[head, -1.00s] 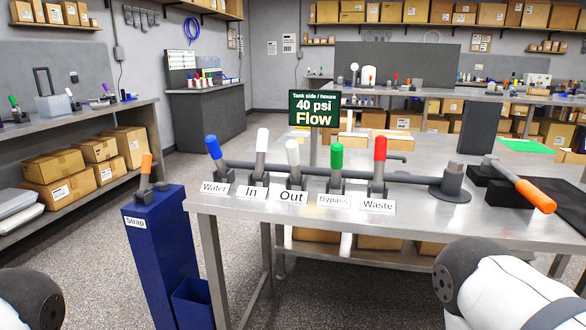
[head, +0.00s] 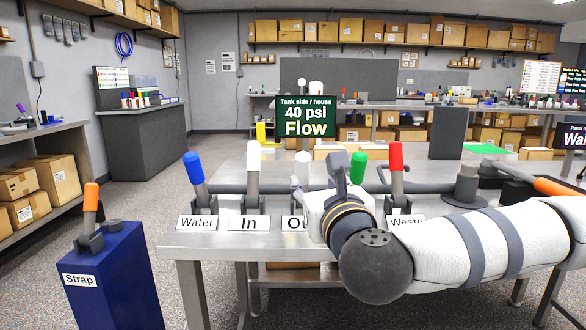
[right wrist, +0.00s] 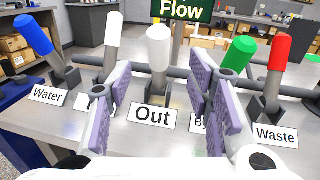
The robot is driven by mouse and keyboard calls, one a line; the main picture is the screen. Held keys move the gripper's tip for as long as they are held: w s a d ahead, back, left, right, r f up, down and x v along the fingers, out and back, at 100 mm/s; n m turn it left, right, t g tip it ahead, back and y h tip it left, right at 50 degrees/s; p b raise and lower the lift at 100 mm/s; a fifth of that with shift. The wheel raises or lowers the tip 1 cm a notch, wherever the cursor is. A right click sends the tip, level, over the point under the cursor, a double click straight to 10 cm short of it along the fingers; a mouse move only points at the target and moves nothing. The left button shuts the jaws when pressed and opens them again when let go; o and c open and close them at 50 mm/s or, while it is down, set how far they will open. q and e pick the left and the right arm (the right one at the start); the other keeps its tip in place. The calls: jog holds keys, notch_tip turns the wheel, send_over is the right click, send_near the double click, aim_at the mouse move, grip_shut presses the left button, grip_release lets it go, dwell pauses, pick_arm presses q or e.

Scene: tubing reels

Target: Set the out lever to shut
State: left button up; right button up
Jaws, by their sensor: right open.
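The out lever has a white handle; in the right wrist view the out lever (right wrist: 158,50) stands roughly upright behind the "Out" label (right wrist: 153,116). My right gripper (right wrist: 160,90) is open, with one finger pad on each side of the out lever and a gap to it. In the head view my right gripper (head: 338,170) hides most of the out lever, and only its white top (head: 302,160) shows. The "Out" label (head: 292,224) is partly covered there. My left gripper is not in view.
The blue water lever (head: 194,168) and white in lever (head: 253,158) stand to the left. The green bypass lever (right wrist: 238,56) and red waste lever (right wrist: 279,54) stand to the right. A sign (head: 306,116) reads "40 psi Flow". A blue strap post (head: 115,280) stands left of the table.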

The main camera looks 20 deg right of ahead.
aim_at(305, 168)
jog(key=w, duration=0.7)
jog(key=w+d, duration=0.1)
jog(key=w, duration=0.2)
jog(key=shift+w, duration=0.25)
grip_shut()
